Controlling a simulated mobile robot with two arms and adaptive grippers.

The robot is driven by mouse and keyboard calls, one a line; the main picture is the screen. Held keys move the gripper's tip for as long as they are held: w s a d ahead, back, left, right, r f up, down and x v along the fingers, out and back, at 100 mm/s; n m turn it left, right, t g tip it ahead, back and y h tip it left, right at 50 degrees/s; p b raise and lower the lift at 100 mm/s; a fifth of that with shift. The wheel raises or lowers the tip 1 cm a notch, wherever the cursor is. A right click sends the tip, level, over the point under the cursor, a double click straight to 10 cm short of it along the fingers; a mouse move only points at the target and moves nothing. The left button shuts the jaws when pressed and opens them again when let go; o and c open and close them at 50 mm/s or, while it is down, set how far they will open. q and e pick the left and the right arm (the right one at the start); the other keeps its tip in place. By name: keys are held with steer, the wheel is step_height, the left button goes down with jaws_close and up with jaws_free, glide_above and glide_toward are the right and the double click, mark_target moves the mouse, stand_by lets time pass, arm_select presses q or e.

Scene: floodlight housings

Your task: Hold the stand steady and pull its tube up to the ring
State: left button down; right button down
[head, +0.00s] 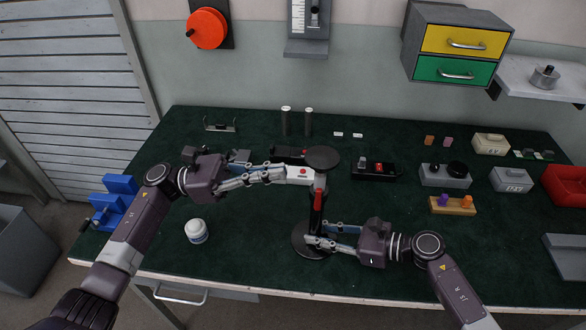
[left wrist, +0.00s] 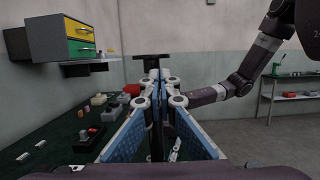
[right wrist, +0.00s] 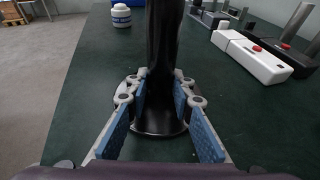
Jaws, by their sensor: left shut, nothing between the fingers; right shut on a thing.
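The stand has a round dark base (head: 299,244), a black upright (head: 315,219) and a round dark top plate (head: 322,157). A red part (head: 319,190) shows on its upper length; I cannot tell whether it is the ring. My right gripper (head: 312,241) is shut on the black lower upright, just above the base; the upright (right wrist: 163,45) fills the space between its fingers in the right wrist view. My left gripper (head: 284,174) is shut and empty, left of the stand's upper part. In the left wrist view the top plate (left wrist: 152,58) shows beyond its closed fingers (left wrist: 160,85).
A white box with a red button (right wrist: 255,55) lies on the green bench close behind the stand. A white jar (head: 196,231) stands at the front left. Blue blocks (head: 113,200) are at the left edge. Boxes and small parts crowd the right; the front middle is mostly clear.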

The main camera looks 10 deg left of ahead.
arm_select(q)
steer(key=v, duration=0.4)
steer(key=shift+a, duration=0.4)
arm_select(e)
steer(key=c, duration=1.6)
jaws_free()
